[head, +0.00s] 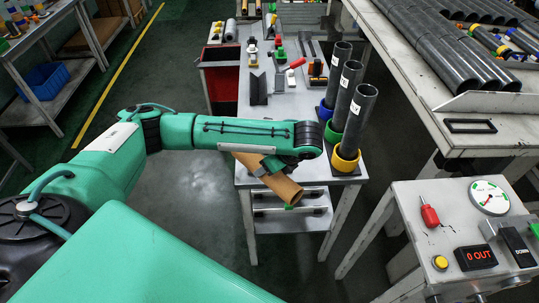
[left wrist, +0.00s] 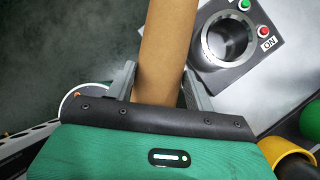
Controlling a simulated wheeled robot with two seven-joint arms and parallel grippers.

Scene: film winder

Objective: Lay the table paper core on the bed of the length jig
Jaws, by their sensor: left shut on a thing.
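The brown paper core (head: 282,188) is a plain cardboard tube. It is held tilted, its open lower end toward the lower right, near the front-left edge of the grey table (head: 318,110). My left gripper (head: 270,165) is shut on it. In the left wrist view the core (left wrist: 165,50) runs up between the two fingers of my left gripper (left wrist: 160,85). A dark angled channel (head: 258,89) lies on the table; I cannot tell whether it is the length jig's bed. My left forearm hides part of the table's front. My right gripper is not in view.
Dark tubes (head: 353,115) stand in coloured cups (head: 345,160) at the table's front right. A grey block with a round hole (left wrist: 228,42) and an ON label shows in the left wrist view. A control console (head: 440,215) stands at the right.

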